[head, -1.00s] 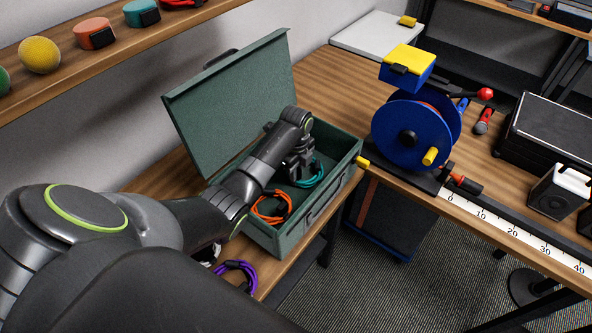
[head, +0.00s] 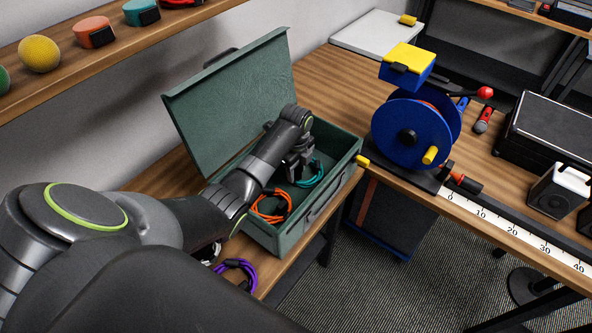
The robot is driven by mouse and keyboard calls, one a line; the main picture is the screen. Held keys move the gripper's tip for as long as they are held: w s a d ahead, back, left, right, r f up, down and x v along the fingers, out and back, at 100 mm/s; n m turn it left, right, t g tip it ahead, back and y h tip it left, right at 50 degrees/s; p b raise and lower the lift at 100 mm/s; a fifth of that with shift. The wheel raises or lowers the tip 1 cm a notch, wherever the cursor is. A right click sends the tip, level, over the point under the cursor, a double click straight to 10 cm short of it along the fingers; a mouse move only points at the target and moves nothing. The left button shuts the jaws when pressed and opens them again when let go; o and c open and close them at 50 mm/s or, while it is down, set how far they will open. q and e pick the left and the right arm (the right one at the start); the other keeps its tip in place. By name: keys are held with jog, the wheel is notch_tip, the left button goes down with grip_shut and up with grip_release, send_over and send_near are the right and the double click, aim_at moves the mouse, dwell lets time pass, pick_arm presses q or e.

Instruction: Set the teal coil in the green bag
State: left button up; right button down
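The teal coil (head: 314,176) lies inside the open green case (head: 291,243), toward its right end. This case is a hard box with its lid (head: 235,98) up, and it is the green container in view. My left gripper (head: 294,178) reaches down into the case at the teal coil's left side. Its fingertips are hidden by the wrist and shadow, so I cannot tell whether they grip the coil. An orange coil (head: 272,208) lies in the same case, to the left. My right gripper is not in view.
A purple coil (head: 237,272) lies on the table in front of the case. A blue cable reel (head: 405,135) stands right of the case, beside a measuring strip (head: 510,231). A shelf (head: 95,68) with round items runs along the upper left.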

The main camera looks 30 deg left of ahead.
pick_arm(q)
notch_tip(320, 180, up, 10)
jog(key=shift+r+b, duration=0.1)
jog(key=shift+b, duration=0.25)
jog(key=shift+r+p, duration=0.45)
jog(key=shift+r, duration=0.25)
